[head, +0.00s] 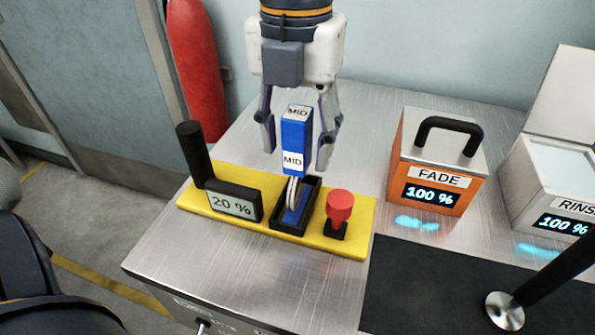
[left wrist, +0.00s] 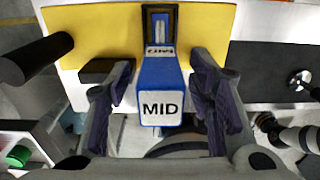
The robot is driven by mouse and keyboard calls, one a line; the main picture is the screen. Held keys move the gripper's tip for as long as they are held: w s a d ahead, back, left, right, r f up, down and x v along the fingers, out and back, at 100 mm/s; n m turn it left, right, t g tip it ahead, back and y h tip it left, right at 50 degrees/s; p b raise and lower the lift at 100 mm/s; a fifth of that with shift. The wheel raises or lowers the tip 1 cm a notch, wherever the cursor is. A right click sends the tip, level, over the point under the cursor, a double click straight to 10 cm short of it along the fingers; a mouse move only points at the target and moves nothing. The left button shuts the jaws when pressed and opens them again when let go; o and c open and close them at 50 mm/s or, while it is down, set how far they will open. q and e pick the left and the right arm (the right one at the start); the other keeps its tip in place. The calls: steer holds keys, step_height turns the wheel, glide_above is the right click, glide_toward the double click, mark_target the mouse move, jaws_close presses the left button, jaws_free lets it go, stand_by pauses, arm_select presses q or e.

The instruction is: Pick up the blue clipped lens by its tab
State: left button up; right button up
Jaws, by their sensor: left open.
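The blue clipped lens has a tall blue tab (head: 294,140) labelled MID on its top and front. It stands upright, with thin pale discs (head: 292,190) at its lower end inside a black slot holder (head: 314,200) on a yellow plate (head: 349,242). My left gripper (head: 297,157) is above it, pointing down, open, with one finger on each side of the tab. In the left wrist view the MID tab (left wrist: 160,82) lies between the spread fingers (left wrist: 158,95), with gaps on both sides. My right gripper is not in view.
An orange FADE box (head: 437,172) and a RINSE box (head: 545,185) stand right. A black mat (head: 425,290) lies in front of them.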

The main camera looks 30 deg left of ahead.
arm_select(q)
steer(key=shift+f, duration=0.6)
jaws_close()
steer(key=shift+w+r, duration=0.1)
